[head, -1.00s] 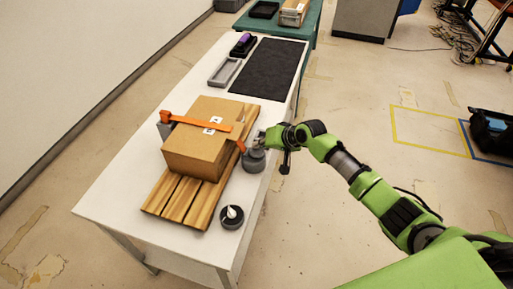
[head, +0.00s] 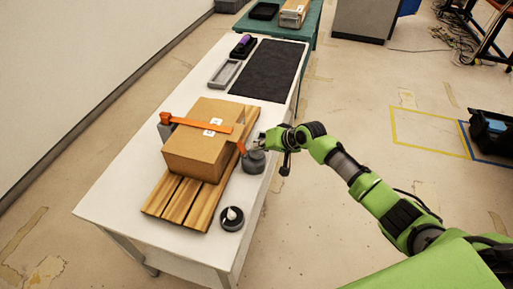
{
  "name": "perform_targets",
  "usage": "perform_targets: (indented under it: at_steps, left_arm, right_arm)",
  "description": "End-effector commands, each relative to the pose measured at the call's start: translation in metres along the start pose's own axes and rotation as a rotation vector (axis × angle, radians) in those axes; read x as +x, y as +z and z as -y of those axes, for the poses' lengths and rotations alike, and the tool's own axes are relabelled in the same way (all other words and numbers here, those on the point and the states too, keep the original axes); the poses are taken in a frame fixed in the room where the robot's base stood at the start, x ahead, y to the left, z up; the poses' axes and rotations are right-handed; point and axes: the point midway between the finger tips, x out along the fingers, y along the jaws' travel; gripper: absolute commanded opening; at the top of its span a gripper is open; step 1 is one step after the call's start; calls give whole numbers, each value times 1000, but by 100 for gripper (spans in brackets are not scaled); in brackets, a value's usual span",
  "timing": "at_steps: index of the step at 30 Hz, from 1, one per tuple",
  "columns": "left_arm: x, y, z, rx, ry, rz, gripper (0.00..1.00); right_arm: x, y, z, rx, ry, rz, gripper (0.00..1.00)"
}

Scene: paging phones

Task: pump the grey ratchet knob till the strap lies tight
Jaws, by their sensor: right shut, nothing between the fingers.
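A cardboard box (head: 190,152) sits on a slatted wooden pallet (head: 178,198) on the white table. An orange strap (head: 200,124) runs over the box top from a grey post at the left to the right side. The grey ratchet knob (head: 253,162) stands at the table's right edge beside the pallet, where the strap comes down. My right gripper (head: 258,144) is shut with nothing in it, just above and against the knob's upper part; whether it touches is too small to tell. My left gripper is not in view.
A small dark round pot with a white tip (head: 232,217) stands at the near right of the table (head: 110,200). A grey tray (head: 225,73), a black holder with a purple item (head: 243,46) and a dark mat (head: 270,70) lie farther back. A green table (head: 316,22) stands beyond.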

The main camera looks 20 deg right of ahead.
Motion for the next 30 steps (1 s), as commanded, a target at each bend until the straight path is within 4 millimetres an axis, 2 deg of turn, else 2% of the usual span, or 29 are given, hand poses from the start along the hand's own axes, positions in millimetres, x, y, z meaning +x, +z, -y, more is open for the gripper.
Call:
perform_targets:
  at_steps: [1,9,22,30]
  left_arm:
    - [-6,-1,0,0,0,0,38]
    - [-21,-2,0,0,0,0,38]
    - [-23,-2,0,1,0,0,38]
    - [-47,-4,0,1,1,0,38]
  right_arm:
    - [-4,-1,2,1,2,5,0]
    - [-15,-10,11,0,1,2,0]
    - [-17,-13,13,0,0,-1,0]
    - [-35,-26,26,0,-1,-1,0]
